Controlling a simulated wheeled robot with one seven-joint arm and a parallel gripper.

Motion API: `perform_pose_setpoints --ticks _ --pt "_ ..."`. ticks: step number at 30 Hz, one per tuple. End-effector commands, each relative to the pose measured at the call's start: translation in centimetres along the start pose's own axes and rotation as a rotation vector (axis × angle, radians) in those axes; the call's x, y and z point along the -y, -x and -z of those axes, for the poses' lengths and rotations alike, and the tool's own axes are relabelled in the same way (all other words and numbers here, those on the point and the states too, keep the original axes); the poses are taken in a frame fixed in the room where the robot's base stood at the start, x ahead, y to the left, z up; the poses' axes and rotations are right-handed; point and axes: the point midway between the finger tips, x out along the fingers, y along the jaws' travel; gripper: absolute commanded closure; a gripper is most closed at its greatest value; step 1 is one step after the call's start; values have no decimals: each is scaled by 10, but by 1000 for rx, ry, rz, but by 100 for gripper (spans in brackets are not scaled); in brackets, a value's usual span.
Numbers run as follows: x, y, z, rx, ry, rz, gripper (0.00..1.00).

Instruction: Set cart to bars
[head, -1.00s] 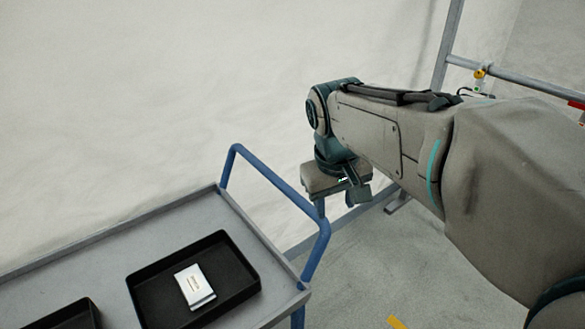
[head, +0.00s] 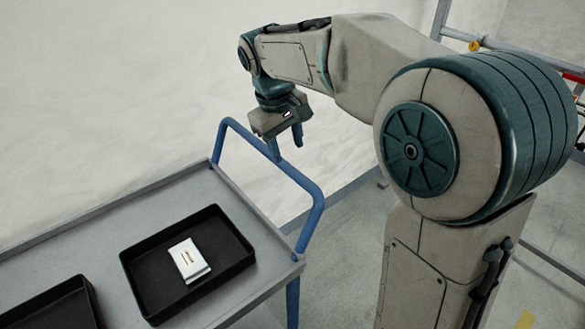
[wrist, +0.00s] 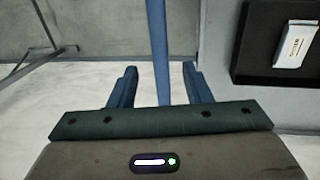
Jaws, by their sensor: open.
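The cart has a grey top (head: 205,196) and a blue tubular handle (head: 290,187) at its right end. My gripper (head: 286,146) is open and points down over the far part of the handle. In the wrist view the handle's blue bar (wrist: 158,45) runs between the two open fingers, lengthwise in the picture. I cannot tell whether the bar is at fingertip depth or below; no grip is seen. Grey metal bars (head: 443,18) stand at the upper right, partly hidden behind my arm.
A black tray (head: 152,300) holding a white packet (head: 188,261) lies on the cart top, with a second black tray (head: 50,308) left of it. A pale wall or sheet stands behind. Grey floor (head: 345,225) is open right of the cart, with a yellow mark (head: 526,320).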

Motion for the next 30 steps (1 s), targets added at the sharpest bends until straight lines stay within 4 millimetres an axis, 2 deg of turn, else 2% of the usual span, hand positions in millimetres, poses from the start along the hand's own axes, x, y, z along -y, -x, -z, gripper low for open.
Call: perform_pose_setpoints --ticks 3,10,15,24,29,30 --pt "0 -28 -1 4 -1 1 56" --pt "0 -63 0 1 0 1 56" --pt "0 -74 0 0 0 0 56" --pt "0 -76 0 -1 -1 0 56" --pt "0 -76 0 -1 -1 0 100" --pt "0 -76 0 -1 -1 0 100"
